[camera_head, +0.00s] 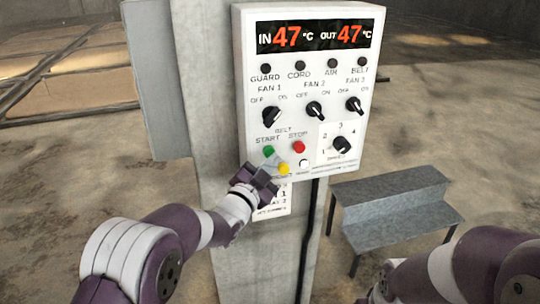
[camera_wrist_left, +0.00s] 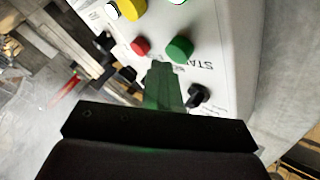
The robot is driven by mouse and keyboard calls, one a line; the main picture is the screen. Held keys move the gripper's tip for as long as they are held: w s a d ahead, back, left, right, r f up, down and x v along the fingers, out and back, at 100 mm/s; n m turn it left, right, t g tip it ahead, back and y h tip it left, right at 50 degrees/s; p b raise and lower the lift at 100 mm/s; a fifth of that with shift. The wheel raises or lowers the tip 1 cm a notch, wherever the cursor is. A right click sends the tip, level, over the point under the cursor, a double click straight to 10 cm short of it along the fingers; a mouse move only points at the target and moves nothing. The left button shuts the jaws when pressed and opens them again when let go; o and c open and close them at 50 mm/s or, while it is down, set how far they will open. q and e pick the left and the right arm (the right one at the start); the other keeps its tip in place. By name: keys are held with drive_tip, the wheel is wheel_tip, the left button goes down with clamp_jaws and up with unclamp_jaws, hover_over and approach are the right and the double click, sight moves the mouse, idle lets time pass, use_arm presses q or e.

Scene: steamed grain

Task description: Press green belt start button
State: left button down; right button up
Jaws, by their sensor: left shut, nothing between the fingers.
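The green belt start button (camera_head: 269,151) is on the lower left of a white control panel (camera_head: 313,78). The red stop button (camera_head: 299,147) is to its right. My left gripper (camera_head: 271,170) is in front of the panel, just below the green button, with its fingers shut and empty. In the left wrist view the shut fingers (camera_wrist_left: 161,68) point at the panel, close to the green button (camera_wrist_left: 179,49) and the red button (camera_wrist_left: 140,46). I cannot tell whether they touch the panel. My right arm shows at the lower right, its gripper mostly cut off.
A yellow button (camera_head: 284,168) and a white button (camera_head: 304,163) are just below the start and stop buttons. Fan knobs (camera_head: 315,109) and a dial (camera_head: 341,145) are nearby. The panel is on a concrete post (camera_head: 205,75). A grey metal step (camera_head: 395,207) stands at the right.

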use_arm(q)
drive_tip(key=shift+s, duration=0.15)
drive_tip(key=shift+d, duration=0.1)
drive_tip(key=s, duration=0.1)
drive_tip(key=s+d+b, duration=0.1)
drive_tip(key=s, duration=0.2)
drive_tip(key=shift+s+d, duration=0.25)
drive_tip(key=shift+s, duration=0.1)
idle(0.5)
